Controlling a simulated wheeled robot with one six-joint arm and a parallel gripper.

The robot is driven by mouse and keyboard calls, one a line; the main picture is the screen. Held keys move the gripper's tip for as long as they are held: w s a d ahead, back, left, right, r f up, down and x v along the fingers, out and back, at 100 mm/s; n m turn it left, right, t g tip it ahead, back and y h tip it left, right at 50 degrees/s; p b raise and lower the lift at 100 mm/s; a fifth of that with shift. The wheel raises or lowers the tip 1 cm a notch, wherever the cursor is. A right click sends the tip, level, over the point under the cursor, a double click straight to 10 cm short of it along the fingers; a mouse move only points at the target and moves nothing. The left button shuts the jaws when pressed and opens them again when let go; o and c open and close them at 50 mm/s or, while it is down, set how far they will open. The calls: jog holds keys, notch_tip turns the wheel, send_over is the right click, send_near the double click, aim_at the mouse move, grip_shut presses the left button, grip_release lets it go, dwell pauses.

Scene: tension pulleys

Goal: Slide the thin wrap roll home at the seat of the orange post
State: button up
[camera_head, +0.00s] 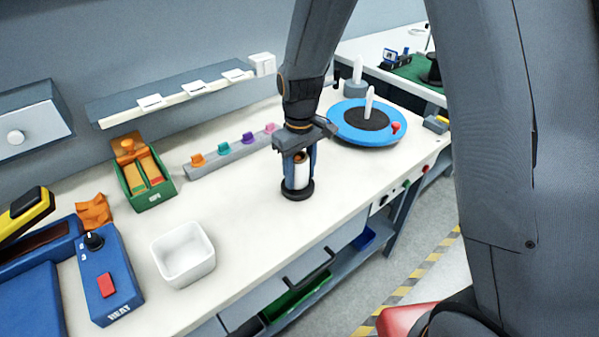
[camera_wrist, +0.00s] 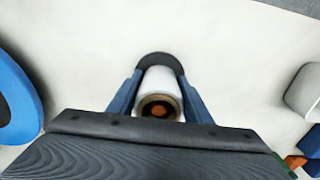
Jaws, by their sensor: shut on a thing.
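My gripper (camera_head: 299,176) is shut on the thin wrap roll (camera_head: 301,178), a white cylinder held upright between its two blue fingers. The roll stands at a dark round base (camera_head: 297,192) on the bench. In the wrist view, my gripper (camera_wrist: 160,95) has one finger on each side of the white roll (camera_wrist: 160,80). Its brown core faces the camera, and an orange round end (camera_wrist: 159,108), seemingly the orange post, shows inside it. The dark base (camera_wrist: 161,60) shows past the roll's far end. Whether the roll touches the base cannot be told.
A rack with several coloured pegs (camera_head: 226,157) lies behind to the left. A blue turntable (camera_head: 366,122) is at the right. A white bin (camera_head: 184,254), a green box (camera_head: 146,181) and a blue heat unit (camera_head: 105,279) stand left. Bench around the base is clear.

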aim_at(300, 161)
jog(key=o, duration=1.2)
notch_tip(300, 161, up, 8)
jog(key=shift+f+b, duration=0.15)
jog(key=shift+b, duration=0.75)
